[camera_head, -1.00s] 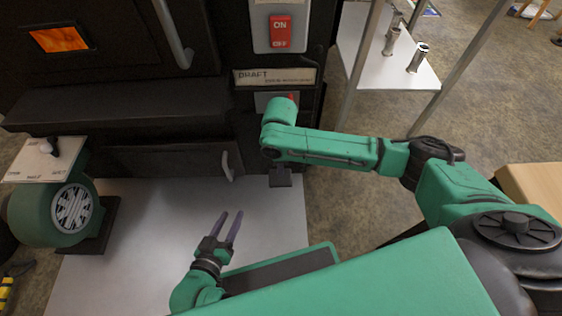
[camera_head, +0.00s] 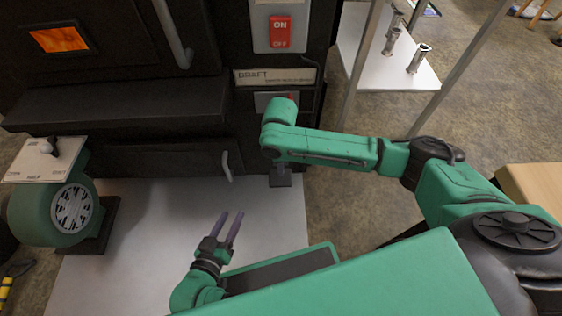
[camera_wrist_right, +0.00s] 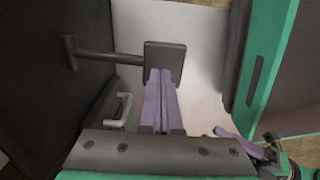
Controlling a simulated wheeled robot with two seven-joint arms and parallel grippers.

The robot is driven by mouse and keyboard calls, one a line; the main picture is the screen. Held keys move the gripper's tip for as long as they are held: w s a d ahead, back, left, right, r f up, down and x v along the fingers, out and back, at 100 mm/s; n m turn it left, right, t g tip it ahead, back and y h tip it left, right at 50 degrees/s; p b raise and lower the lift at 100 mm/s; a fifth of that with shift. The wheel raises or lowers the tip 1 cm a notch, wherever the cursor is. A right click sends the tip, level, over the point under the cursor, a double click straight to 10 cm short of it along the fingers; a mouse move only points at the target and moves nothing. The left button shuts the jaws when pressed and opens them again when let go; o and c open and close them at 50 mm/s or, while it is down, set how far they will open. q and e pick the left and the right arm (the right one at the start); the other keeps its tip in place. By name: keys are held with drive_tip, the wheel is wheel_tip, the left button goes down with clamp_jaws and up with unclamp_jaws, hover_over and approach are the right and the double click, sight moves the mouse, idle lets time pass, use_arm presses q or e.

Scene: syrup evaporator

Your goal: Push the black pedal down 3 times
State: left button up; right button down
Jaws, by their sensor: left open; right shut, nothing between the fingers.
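The black pedal (camera_head: 280,181) is a small square plate low in front of the dark evaporator, beside the pale floor plate's right edge. In the right wrist view the pedal (camera_wrist_right: 166,50) sits on the end of a rod from the dark front. My right gripper (camera_head: 280,168) is shut and empty, mostly hidden behind its own wrist in the head view. Its purple fingertips (camera_wrist_right: 159,71) overlap the pedal's lower edge in the wrist view and appear to touch it. My left gripper (camera_head: 230,218) is open and empty above the pale plate, left of the pedal.
A green blower (camera_head: 62,212) with a lever panel stands at the left. A red ON/OFF switch (camera_head: 280,32) and a DRAFT label (camera_head: 274,76) are above the pedal. A shelf with metal cylinders (camera_head: 418,59) stands at the right. The pale plate (camera_head: 140,225) is mostly clear.

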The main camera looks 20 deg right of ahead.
sight(281, 179)
drive_tip(key=shift+w+d+f+b, duration=0.15)
drive_tip(key=shift+f+b, duration=0.45)
drive_tip(key=shift+f, duration=0.85)
drive_tip(key=shift+w+a+f+b, duration=0.1)
drive_tip(key=shift+f+b, duration=0.45)
drive_tip(key=shift+f, duration=0.9)
drive_tip(key=shift+w+d+f+b, duration=0.1)
drive_tip(key=shift+d+f+b, duration=0.1)
drive_tip(key=shift+f+b, duration=0.9)
drive_tip(key=r+p, duration=0.2)
drive_tip(key=p, duration=0.1)
drive_tip(key=r+p, duration=0.2)
drive_tip(key=p, duration=0.2)
drive_tip(key=s+r+p, duration=0.1)
drive_tip(key=r+p, duration=0.2)
drive_tip(key=p, duration=0.1)
drive_tip(key=shift+a, duration=0.25)
drive_tip(key=shift+f, duration=0.2)
